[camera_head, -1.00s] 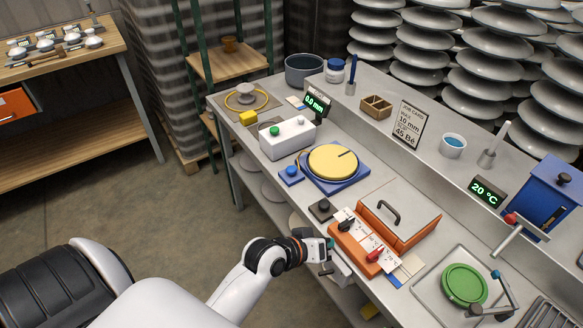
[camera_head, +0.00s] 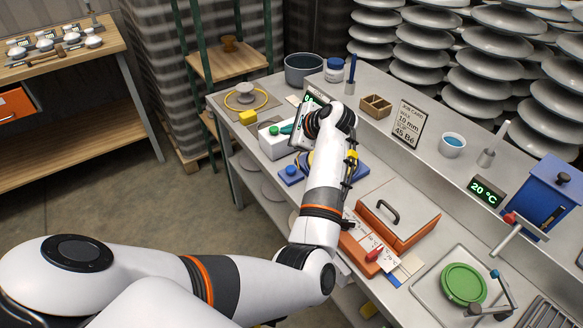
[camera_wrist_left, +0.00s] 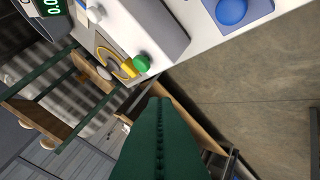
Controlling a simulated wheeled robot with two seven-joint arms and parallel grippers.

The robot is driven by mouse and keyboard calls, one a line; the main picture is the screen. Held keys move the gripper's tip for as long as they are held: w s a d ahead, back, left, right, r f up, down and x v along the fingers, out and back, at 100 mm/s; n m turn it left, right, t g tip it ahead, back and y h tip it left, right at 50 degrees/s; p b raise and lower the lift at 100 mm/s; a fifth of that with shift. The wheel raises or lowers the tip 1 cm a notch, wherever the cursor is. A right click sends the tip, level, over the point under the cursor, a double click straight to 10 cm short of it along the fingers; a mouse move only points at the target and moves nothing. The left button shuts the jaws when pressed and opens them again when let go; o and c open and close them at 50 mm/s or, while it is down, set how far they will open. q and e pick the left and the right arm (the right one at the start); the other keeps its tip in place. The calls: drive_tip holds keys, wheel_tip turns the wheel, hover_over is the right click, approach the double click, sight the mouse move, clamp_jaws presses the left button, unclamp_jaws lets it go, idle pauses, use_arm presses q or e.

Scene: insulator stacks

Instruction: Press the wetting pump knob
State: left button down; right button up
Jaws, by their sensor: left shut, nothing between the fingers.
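A white box (camera_head: 272,147) on the bench carries a round green knob (camera_head: 274,130). I can read no label naming the wetting pump knob. The green knob also shows in the wrist view (camera_wrist_left: 140,63), just beyond the fingertips. My left gripper (camera_head: 285,129) is shut and empty, its dark green fingers (camera_wrist_left: 158,102) close to the green knob. I see a gap in the wrist view and no clear contact. My forearm hides the right part of the box and much of the yellow turntable. My right gripper is out of view.
A blue button (camera_head: 291,173) on a small blue base sits in front of the white box and also shows in the wrist view (camera_wrist_left: 231,12). A yellow block (camera_head: 248,117) stands left of the box. An orange case (camera_head: 397,222) lies right of my forearm.

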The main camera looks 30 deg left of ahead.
sight(294, 170)
use_arm(q)
drive_tip(key=shift+d+f+n+g+h, duration=0.15)
drive_tip(key=shift+d+f+n+h, duration=0.1)
drive_tip(key=shift+d+h, duration=0.25)
drive_tip(key=shift+d+f+n+g+h, duration=0.15)
drive_tip(key=shift+d+f+n+h, duration=0.1)
drive_tip(key=shift+d+h, duration=0.25)
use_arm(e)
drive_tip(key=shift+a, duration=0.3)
